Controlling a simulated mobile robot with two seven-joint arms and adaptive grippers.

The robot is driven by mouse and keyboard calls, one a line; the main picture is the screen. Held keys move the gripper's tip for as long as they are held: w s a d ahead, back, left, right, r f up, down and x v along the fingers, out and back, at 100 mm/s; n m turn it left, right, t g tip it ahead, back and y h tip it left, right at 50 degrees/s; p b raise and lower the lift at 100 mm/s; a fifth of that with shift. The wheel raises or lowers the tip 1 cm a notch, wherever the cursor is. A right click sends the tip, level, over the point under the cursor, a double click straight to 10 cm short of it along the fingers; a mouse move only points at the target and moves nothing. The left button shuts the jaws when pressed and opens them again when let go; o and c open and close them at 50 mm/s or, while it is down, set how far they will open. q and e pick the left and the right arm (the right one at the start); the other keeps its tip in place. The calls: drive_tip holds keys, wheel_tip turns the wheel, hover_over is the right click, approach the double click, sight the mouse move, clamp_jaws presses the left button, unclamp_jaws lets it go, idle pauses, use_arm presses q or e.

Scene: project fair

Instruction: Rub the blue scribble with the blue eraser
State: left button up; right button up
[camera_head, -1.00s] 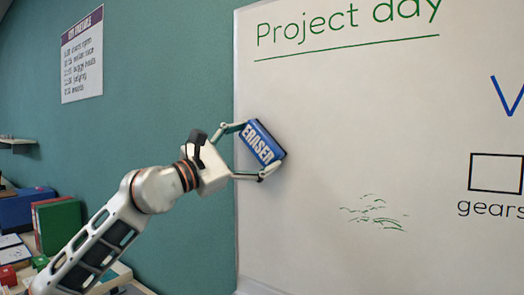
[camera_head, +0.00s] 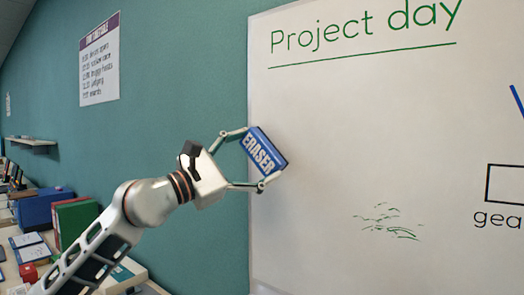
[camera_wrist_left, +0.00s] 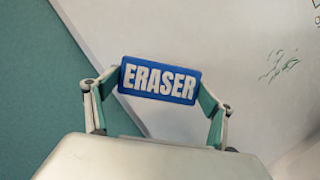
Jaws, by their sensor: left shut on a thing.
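The blue eraser (camera_head: 263,151), marked ERASER in white, is held by my left gripper (camera_head: 257,160), which is shut on its two ends. It is tilted, near the left edge of the whiteboard (camera_head: 330,130); I cannot tell whether it touches the board. In the left wrist view the eraser (camera_wrist_left: 160,80) sits between the fingers. No blue scribble shows in these views. Green scribble strokes (camera_head: 387,222) lie on the board to the lower right of the eraser, and also show in the left wrist view (camera_wrist_left: 279,66). My right gripper is out of view.
Green writing "Project day" (camera_head: 365,27) is at the board's top; part of a blue letter (camera_head: 517,100) and a black box (camera_head: 505,184) are at right. A table with a blue box (camera_head: 42,207) and a green box (camera_head: 78,221) stands at lower left. A poster (camera_head: 100,60) hangs on the teal wall.

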use_arm(q)
drive_tip(key=shift+s+a, duration=0.55)
drive_tip(key=shift+s, duration=0.2)
drive_tip(key=shift+s+a+p, duration=0.15)
drive_tip(key=shift+s+a, duration=0.3)
drive_tip(key=shift+s, duration=0.15)
drive_tip(key=shift+s+a+p, duration=0.15)
drive_tip(key=shift+s+a, duration=0.25)
drive_tip(key=shift+s, duration=0.2)
